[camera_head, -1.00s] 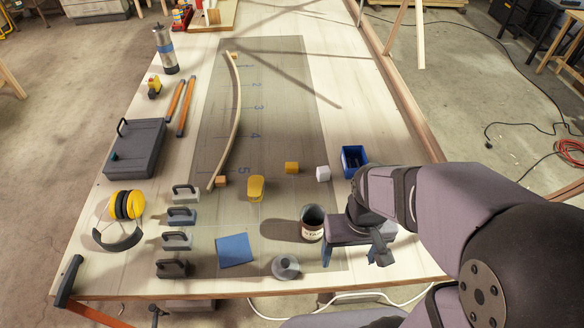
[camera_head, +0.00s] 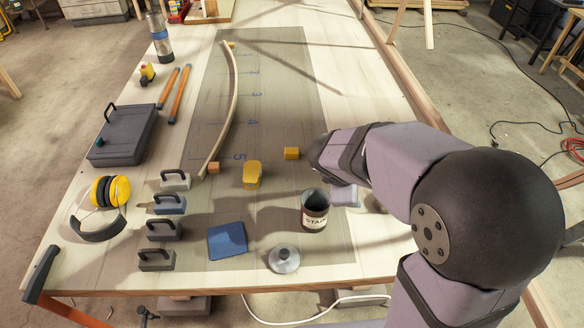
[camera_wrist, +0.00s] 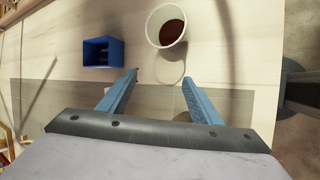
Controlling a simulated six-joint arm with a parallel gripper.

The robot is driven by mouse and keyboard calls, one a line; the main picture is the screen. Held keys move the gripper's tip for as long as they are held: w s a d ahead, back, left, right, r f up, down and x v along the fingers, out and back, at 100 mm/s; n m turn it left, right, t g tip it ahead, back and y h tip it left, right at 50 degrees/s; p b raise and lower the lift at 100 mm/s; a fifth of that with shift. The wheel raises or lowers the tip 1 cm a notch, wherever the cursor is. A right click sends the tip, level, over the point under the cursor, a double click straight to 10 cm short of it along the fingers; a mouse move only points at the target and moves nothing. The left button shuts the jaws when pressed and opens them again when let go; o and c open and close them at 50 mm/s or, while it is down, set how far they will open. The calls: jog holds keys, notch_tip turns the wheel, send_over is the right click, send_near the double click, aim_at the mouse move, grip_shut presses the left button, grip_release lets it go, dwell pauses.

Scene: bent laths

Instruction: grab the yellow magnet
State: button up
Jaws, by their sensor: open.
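An orange-yellow block (camera_head: 291,153) lies on the dark mat, just left of my arm in the head view. A yellow rounded piece (camera_head: 252,174) lies to its lower left. I cannot tell which of the two is the magnet; neither shows clearly in the wrist view. My gripper is hidden behind my arm in the head view. In the wrist view my gripper (camera_wrist: 160,80) is open, with two blue fingers spread and nothing seen held between them.
A blue box (camera_wrist: 101,52) and a white-rimmed container (camera_wrist: 167,25) lie ahead in the wrist view. In the head view a stain can (camera_head: 315,210), grey lid (camera_head: 284,260), blue cloth (camera_head: 227,241), handled weights (camera_head: 163,230) and bent lath (camera_head: 233,110) occupy the table.

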aim_at(291, 155)
jog(key=w+a+n+t+b, duration=0.1)
jog(key=w+a+n+b, duration=0.1)
jog(key=w+n, duration=0.1)
jog(key=w+a+f+n+t+b, duration=0.1)
jog(key=w+a+n+t+b, duration=0.1)
jog(key=w+n, duration=0.1)
jog(key=w+a+f+n+t+b, duration=0.1)
jog(key=w+a+n+b, duration=0.1)
jog(key=w+n, duration=0.2)
jog(key=shift+w+a+t, duration=0.1)
jog(key=shift+w+t, duration=0.2)
jog(key=shift+w, duration=0.3)
jog(key=shift+w+a+f+n+t+y+b, duration=0.35)
jog(key=shift+w+a+n+t+b, duration=0.2)
jog(key=shift+w+a+n+b, duration=0.6)
jog(key=shift+w+a+f+n+t+y+b, duration=0.45)
jog(key=shift+w+a+n, duration=0.45)
jog(key=shift+a+n, duration=0.7)
jog(key=shift+w+a+f+n+t+y+b, duration=0.3)
jog(key=shift+w+a+n+t+b, duration=0.35)
jog(key=shift+w+a+n, duration=0.55)
jog(key=shift+s+a+f, duration=0.1)
jog(key=shift+s, duration=0.1)
